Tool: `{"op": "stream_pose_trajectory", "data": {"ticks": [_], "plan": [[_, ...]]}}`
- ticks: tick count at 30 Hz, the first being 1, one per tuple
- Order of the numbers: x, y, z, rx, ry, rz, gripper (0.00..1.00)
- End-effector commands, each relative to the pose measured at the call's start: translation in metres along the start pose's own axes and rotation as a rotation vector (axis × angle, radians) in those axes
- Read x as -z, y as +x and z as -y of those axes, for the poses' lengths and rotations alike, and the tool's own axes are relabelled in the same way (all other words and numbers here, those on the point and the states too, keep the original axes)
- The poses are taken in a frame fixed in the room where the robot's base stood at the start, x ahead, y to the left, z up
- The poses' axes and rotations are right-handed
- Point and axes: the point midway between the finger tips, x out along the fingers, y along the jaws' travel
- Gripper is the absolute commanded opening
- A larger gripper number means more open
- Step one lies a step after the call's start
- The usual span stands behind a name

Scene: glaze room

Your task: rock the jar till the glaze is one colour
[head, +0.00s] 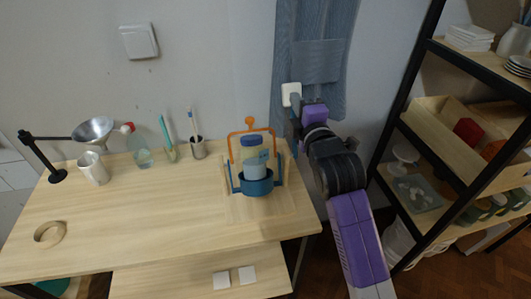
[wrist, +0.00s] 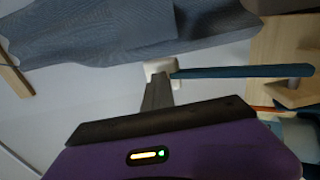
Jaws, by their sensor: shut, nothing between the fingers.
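The jar (head: 253,158) stands in a blue cradle (head: 257,184) with an orange frame (head: 249,125) over it, at the right end of the table. It looks upright, with a yellowish upper part and a pale blue-grey part below; small details are hard to tell. My gripper (head: 296,112) is shut and empty, to the right of the jar and apart from it, up by the wall. In the wrist view its closed fingers (wrist: 158,92) point at a white wall plate (wrist: 160,68), which also shows in the head view (head: 291,93). I cannot tell whether they touch it.
A grey-blue apron (head: 322,55) hangs on the wall beside my gripper. A shelf (head: 411,130) stands at right. The table's middle is clear.

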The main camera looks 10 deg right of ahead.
Motion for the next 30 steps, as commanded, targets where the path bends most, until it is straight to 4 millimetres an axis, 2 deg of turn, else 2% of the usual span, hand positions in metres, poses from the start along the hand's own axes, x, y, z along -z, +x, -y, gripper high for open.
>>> {"op": "stream_pose_trajectory", "data": {"ticks": [3, 10, 21, 30], "plan": [[0.0, -0.011, -0.006, 0.004, 0.0, -0.001, 0.0], [0.001, -0.022, -0.006, 0.004, 0.001, -0.001, 0.0], [0.0, -0.066, -0.011, 0.003, 0.001, 0.0, 0.0], [0.0, -0.072, -0.012, 0.001, 0.0, 0.0, 0.0]]}}
